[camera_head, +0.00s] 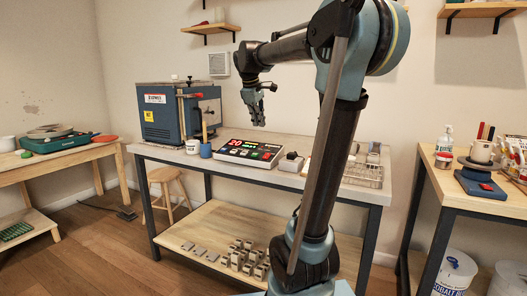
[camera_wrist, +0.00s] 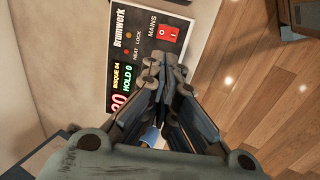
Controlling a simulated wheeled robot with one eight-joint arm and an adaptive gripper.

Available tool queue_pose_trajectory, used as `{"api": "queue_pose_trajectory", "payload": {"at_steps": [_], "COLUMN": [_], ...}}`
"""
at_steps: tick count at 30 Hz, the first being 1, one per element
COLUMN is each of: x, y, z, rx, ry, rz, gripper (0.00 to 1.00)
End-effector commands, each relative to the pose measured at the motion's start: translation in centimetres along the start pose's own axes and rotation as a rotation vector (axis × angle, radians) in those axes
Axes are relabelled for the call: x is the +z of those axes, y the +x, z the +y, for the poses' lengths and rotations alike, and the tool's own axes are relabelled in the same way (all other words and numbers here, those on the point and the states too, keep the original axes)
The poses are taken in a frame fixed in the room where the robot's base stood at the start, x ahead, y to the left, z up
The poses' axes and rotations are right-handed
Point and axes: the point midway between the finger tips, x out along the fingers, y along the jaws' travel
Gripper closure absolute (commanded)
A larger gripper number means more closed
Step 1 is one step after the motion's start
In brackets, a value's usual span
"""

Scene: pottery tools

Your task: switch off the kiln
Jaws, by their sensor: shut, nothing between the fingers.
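The kiln (camera_head: 160,115) is a blue box with warning labels at the back left of the workbench. A dark control panel (camera_head: 247,151) with lit red and green displays lies on the bench to its right. A red rocker switch (camera_wrist: 169,34) with white marks is under the MAINS label; which side is pressed is hard to tell. My gripper (camera_head: 258,118) is shut and empty, above the panel. In the wrist view its fingertips (camera_wrist: 165,70) appear just below the switch.
A blue cup (camera_head: 205,150) and a white cup (camera_head: 192,146) stand left of the panel. A small grey-topped block (camera_head: 291,162) sits right of it, and a wire rack (camera_head: 364,174) is farther right. The workbench (camera_head: 335,193) has a narrow clear front strip.

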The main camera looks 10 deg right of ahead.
Motion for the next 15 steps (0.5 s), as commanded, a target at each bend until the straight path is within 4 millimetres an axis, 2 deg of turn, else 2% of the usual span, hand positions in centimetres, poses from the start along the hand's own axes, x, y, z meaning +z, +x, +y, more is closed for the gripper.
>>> {"api": "queue_pose_trajectory", "payload": {"at_steps": [5,8,15], "x": [0.0,0.0,0.1], "y": [0.4,1.3,5.2], "z": [0.0,0.0,0.0], "rx": [0.0,0.0,-0.001], "ry": [0.001,0.001,0.003], "rz": [0.0,0.0,0.0], "gripper": [1.0,1.0,1.0]}}
